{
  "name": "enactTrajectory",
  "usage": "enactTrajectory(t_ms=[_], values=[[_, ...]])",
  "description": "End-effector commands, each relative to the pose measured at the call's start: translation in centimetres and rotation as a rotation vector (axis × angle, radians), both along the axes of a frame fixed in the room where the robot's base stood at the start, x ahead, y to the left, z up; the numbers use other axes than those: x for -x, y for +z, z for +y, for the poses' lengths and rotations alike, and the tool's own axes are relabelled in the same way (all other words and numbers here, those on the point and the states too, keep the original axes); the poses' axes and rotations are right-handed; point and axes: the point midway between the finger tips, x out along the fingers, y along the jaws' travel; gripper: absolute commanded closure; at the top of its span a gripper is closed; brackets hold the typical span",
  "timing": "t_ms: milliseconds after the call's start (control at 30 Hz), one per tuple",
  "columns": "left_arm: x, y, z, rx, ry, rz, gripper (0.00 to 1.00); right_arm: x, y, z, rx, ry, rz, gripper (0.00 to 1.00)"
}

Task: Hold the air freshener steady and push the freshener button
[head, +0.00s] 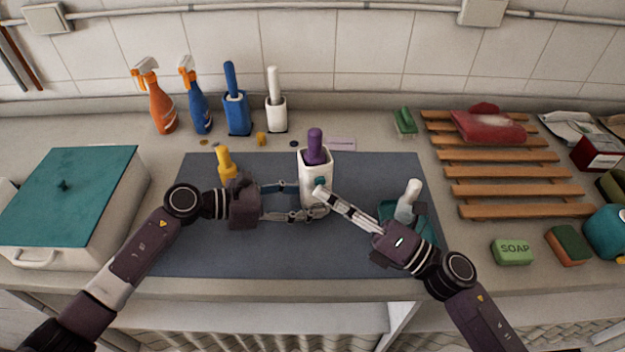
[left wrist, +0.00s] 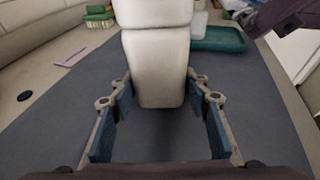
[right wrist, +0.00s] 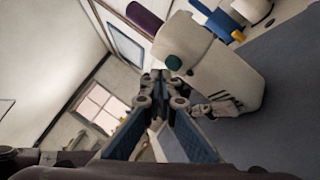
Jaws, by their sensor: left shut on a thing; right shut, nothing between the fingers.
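The white air freshener (head: 316,178) with a purple top (head: 315,148) stands upright on the dark mat (head: 270,240). Its small teal button (head: 320,181) faces the front. My left gripper (head: 312,200) is shut on the freshener's body from the left. In the left wrist view the white body (left wrist: 158,70) sits between the fingers. My right gripper (head: 319,192) is shut and empty, its tips just below the button. In the right wrist view the closed tips (right wrist: 163,88) are close to the button (right wrist: 174,62); I cannot tell if they touch.
A yellow bottle (head: 226,163) stands left of the freshener, near my left gripper. A white bottle (head: 408,200) in a teal tray (head: 390,209) is partly behind my right arm. Spray bottles (head: 160,107) and brush holders (head: 237,115) stand along the wall. A wooden rack (head: 500,190) is on the right.

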Motion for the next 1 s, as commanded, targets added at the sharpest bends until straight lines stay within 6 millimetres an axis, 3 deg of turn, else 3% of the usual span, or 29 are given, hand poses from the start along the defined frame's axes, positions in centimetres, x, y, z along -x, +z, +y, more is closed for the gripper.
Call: enactTrajectory(t_ms=[1000], values=[[0.12, -0.21, -0.02, -0.002, -0.002, 0.004, 0.7, -0.93, -0.01, 0.17, -0.001, -0.001, 0.0, 1.0]])
